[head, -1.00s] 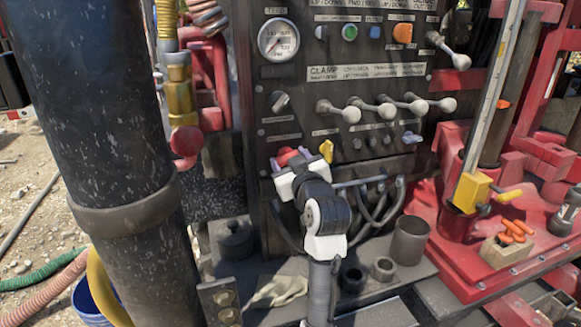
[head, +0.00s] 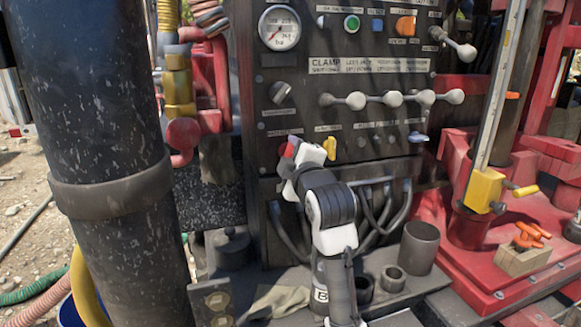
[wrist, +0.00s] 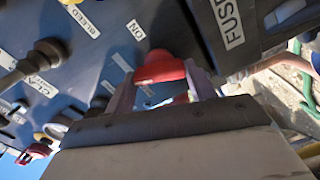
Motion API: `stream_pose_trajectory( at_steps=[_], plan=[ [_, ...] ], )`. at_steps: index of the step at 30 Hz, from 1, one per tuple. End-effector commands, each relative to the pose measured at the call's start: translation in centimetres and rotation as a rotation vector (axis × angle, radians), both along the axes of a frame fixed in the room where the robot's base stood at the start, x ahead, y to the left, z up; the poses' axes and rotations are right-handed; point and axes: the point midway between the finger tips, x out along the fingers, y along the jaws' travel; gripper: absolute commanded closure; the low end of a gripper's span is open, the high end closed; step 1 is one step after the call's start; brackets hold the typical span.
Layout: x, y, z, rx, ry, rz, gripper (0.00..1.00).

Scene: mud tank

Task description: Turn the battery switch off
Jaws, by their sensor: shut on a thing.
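The battery switch (head: 288,150) is a red handle at the lower left of the dark control panel (head: 345,110). In the wrist view the red handle (wrist: 160,68) lies between my two purple-grey fingers, close to an "ON" label (wrist: 137,30). My gripper (head: 294,146) is shut on the handle at the panel face. It covers most of the switch in the head view, and the base of the switch is hidden.
A yellow lever (head: 331,147) stands just right of my gripper. A row of ball-ended levers (head: 391,98) is higher up. Black hoses (head: 375,205) hang below the panel. A thick dark column (head: 90,110) stands at left. Cups (head: 419,247) stand on the shelf below.

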Motion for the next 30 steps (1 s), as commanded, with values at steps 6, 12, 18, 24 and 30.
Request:
stream_pose_trajectory(
  at_steps=[6, 12, 18, 24, 30],
  plan=[
    [-0.02, 0.0, -0.37, -0.164, -0.053, 0.0, 0.68],
    [-0.01, 0.02, -0.34, -0.27, -0.087, 0.0, 0.68],
    [-0.03, 0.06, -0.26, -0.331, -0.107, 0.001, 0.68],
    [-0.02, 0.09, -0.24, -0.355, -0.114, 0.002, 0.68],
    [-0.02, 0.1, -0.23, -0.358, -0.115, 0.002, 0.68]
  ],
)
